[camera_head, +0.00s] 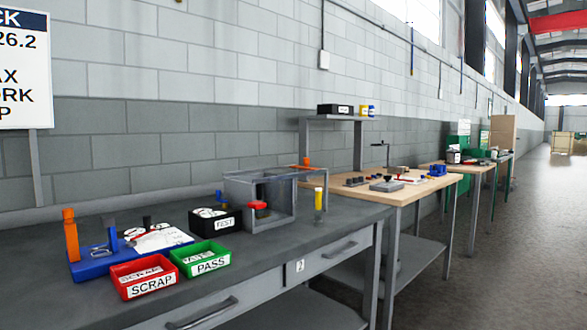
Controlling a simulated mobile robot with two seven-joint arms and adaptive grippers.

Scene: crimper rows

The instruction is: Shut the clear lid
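A grey open-fronted box (270,224) stands on the dark workbench in the middle of the view. A red-topped part (258,207) sits inside it. A thin frame with an orange piece (306,162) shows at the box's upper right and seems to be the clear lid, sticking out past the box. The pane itself is too faint to make out, and its exact angle cannot be told. Neither of my grippers is in view.
The workbench (350,215) also holds a yellow-topped cylinder (319,203), a black TEST box (215,224), a green PASS bin (201,259), a red SCRAP bin (143,277) and a blue fixture (90,265). A wooden bench (415,191) stands behind at right. The front right bench top is clear.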

